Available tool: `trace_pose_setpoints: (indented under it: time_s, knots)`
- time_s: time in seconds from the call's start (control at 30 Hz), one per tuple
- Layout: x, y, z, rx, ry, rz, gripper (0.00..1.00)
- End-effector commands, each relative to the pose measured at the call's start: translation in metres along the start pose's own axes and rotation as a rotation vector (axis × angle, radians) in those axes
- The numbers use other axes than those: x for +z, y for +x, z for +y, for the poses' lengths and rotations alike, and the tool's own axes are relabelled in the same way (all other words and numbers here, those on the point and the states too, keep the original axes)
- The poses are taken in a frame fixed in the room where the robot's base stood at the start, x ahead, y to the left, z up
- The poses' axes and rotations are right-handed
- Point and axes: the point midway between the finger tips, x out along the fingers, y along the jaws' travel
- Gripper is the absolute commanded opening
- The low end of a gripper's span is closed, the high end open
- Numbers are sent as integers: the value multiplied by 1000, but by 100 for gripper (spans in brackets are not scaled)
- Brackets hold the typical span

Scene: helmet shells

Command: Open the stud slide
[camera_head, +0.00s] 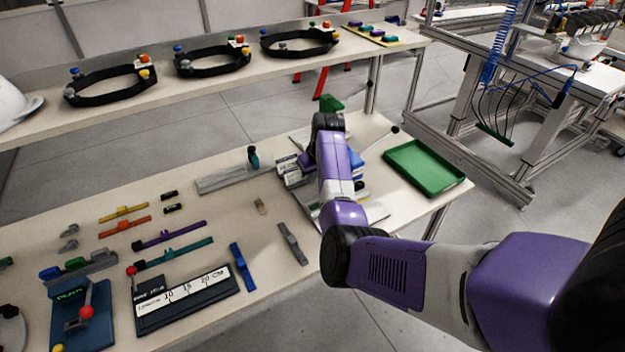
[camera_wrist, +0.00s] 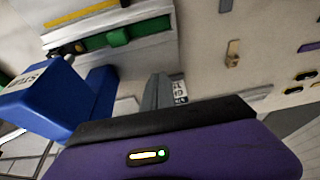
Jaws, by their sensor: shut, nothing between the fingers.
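A blue block (camera_wrist: 45,100) with a white label, its lettering partly legible and looking like "STUD", fills the left of the wrist view. I take it to be part of the stud slide. In the head view a bit of blue (camera_head: 357,165) shows beside my arm, which hides most of that station. My gripper (camera_wrist: 158,92) is shut and empty, its grey fingers just right of the blue block. I cannot tell whether they touch it. How far the slide is open cannot be made out.
A grey fixture with a green piece (camera_wrist: 118,37) and a yellow bar (camera_wrist: 82,14) lies beyond the block. A green tray (camera_head: 425,167) sits at the table's right. Coloured strips, a ruler board (camera_head: 187,297) and a grey rail (camera_head: 235,177) lie on the left. Black bands (camera_head: 210,60) rest on the back shelf.

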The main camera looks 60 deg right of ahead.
Motion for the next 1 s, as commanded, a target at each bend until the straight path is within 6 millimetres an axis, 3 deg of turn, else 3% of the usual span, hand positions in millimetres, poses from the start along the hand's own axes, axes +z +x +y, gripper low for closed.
trace_pose_setpoints:
  time_s: [0.03,0.3,0.73,0.8,1.0]
  knots:
    - [2,12,0,-1,0,0,0]
    - [2,39,0,0,0,1,0]
    - [1,69,0,0,0,1,0]
    - [6,58,0,0,1,-1,0]
    - [25,51,0,1,0,-1,0]
